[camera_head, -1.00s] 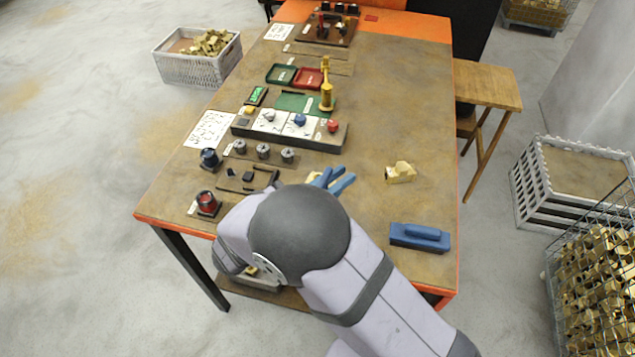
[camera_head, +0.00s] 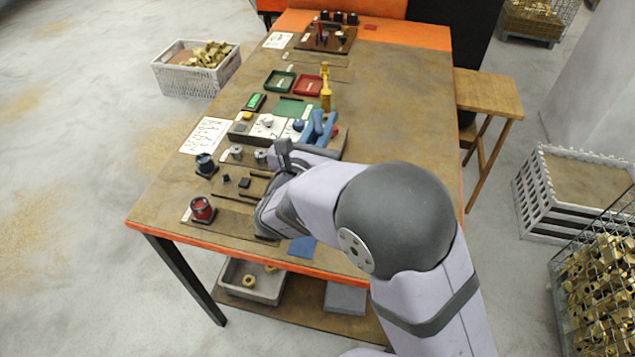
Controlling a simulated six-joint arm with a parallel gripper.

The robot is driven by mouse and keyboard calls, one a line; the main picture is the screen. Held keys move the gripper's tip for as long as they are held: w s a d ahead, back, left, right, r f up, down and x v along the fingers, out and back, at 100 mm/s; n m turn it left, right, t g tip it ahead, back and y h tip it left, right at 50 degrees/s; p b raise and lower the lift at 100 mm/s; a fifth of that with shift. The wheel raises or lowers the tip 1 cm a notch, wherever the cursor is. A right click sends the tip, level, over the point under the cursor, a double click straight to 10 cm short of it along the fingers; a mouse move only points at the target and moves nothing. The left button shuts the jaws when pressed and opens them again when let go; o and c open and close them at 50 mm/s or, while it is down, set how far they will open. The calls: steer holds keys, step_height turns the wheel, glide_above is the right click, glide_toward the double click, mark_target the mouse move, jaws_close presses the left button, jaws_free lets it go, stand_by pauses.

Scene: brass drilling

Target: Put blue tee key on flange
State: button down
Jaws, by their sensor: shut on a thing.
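The blue tee key (camera_head: 298,125) shows as a small round blue top on a white plate of the long dark rack in mid-table. My gripper (camera_head: 317,123), with blue fingers, is at the rack, right beside that top. It is shut on the key as far as I can tell; the fingers and wrist hide the grip and the key's lower part. A grey-topped piece (camera_head: 267,121) stands to its left and a red-topped piece (camera_head: 335,132) shows partly behind the fingers. I cannot tell for sure which part is the flange.
Grey cylinders (camera_head: 237,152) stand in front of the rack. My arm covers the table's front right.

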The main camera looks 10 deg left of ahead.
steer(key=shift+f+p, duration=0.7)
steer(key=shift+f, duration=4.4)
steer(key=shift+f, duration=0.15)
steer(key=c, duration=1.7)
jaws_free()
steer(key=shift+c, duration=0.2)
steer(key=shift+r, duration=0.25)
steer(key=s+b, duration=0.1)
steer(key=s, duration=0.7)
steer(key=s+a+b, duration=0.1)
steer(key=s, duration=0.3)
steer(key=shift+f+b, duration=0.15)
steer(key=shift+b, duration=0.2)
